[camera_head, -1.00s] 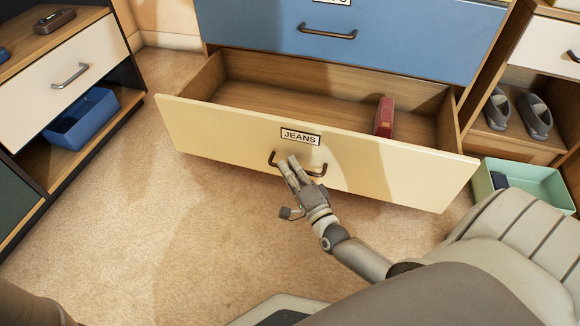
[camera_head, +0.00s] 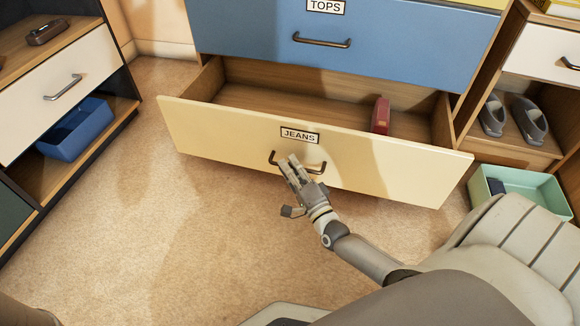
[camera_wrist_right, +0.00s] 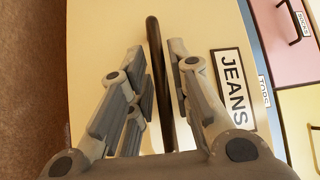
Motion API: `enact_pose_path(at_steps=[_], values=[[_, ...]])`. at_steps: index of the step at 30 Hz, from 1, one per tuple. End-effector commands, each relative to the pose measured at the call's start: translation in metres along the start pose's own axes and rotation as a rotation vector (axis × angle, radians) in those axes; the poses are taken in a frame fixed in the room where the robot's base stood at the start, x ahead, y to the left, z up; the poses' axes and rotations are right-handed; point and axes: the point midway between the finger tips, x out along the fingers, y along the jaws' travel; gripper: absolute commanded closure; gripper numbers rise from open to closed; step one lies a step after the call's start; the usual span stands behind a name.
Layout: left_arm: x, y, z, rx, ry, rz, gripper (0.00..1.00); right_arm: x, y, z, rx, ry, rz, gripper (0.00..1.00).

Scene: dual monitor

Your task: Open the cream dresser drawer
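The cream drawer (camera_head: 375,170), labelled JEANS, is pulled well out of the dresser, and its wooden inside shows. A red item (camera_head: 380,114) stands inside it. Its dark bar handle (camera_head: 318,169) is on the front, below the label. My right gripper (camera_head: 290,165) is at the left part of this handle. In the right wrist view the handle (camera_wrist_right: 156,70) runs between the fingers of my right gripper (camera_wrist_right: 157,55), with a narrow gap on both sides; the fingers look open around it. My left gripper is not in view.
The blue TOPS drawer (camera_head: 400,40) above is shut. A green box (camera_head: 520,185) stands on the floor at the right, near the drawer's corner. A left shelf unit holds a blue bin (camera_head: 75,130). The carpet (camera_head: 150,220) at left is clear.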

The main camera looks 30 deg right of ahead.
Motion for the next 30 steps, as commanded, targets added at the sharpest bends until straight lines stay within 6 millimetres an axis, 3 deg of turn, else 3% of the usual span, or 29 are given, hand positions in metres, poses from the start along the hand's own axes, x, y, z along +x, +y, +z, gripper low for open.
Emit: enact_pose_path(at_steps=[18, 30], values=[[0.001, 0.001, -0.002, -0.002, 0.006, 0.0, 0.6, -0.105, 0.001, 0.0, -0.001, -0.001, 0.003, 0.81], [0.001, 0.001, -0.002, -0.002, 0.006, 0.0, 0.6, -0.117, 0.0, 0.0, -0.001, -0.001, 0.001, 0.81]])
